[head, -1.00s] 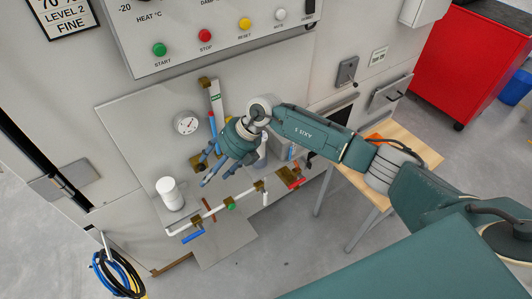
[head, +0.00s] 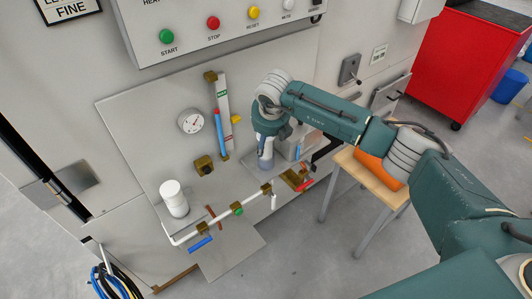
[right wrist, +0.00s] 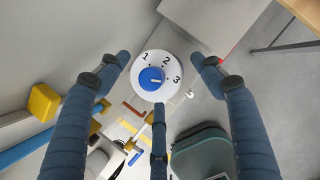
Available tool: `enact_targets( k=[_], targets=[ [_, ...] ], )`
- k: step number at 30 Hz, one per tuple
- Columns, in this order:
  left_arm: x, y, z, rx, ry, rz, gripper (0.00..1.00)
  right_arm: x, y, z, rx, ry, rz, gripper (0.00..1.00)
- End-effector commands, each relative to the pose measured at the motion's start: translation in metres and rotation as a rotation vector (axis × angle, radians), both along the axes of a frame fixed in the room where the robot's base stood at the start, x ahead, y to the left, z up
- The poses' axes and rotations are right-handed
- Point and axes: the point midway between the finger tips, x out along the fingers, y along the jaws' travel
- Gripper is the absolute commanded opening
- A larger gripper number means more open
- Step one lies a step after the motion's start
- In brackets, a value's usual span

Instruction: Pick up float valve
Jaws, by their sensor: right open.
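My right gripper (head: 266,160) points down in front of the panel's lower right part. In the right wrist view the same gripper (right wrist: 160,72) is open, with its three fingers spread. Beyond and between the fingertips is a round white dial (right wrist: 150,60) marked 1, 2, 3, with a blue knob (right wrist: 151,79) in its middle. I see no finger closed on it. In the head view the hand mostly hides what is below it. Nothing in view is labelled float valve, and I cannot tell which part it is. My left gripper is out of view.
A white cylinder (head: 174,201) stands left on the ledge. A white pipe (head: 218,209) with a green part and a blue handle (head: 201,244) runs along the front. A gauge (head: 191,121) is on the panel. A wooden table (head: 369,180) and red cabinet (head: 468,62) stand right.

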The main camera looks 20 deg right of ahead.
Motion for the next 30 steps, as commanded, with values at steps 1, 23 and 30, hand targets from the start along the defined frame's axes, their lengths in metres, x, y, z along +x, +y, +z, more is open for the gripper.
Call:
enact_targets(
  k=[1,23,30],
  targets=[
    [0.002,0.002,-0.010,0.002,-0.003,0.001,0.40,0.003,0.000,-0.014,0.001,0.001,-0.001,0.66],
    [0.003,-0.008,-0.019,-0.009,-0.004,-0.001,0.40,0.009,-0.001,-0.026,0.000,0.002,0.000,0.15],
    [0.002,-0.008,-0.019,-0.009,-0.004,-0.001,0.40,0.009,-0.002,-0.026,0.000,0.002,-0.001,0.15]
  ],
)
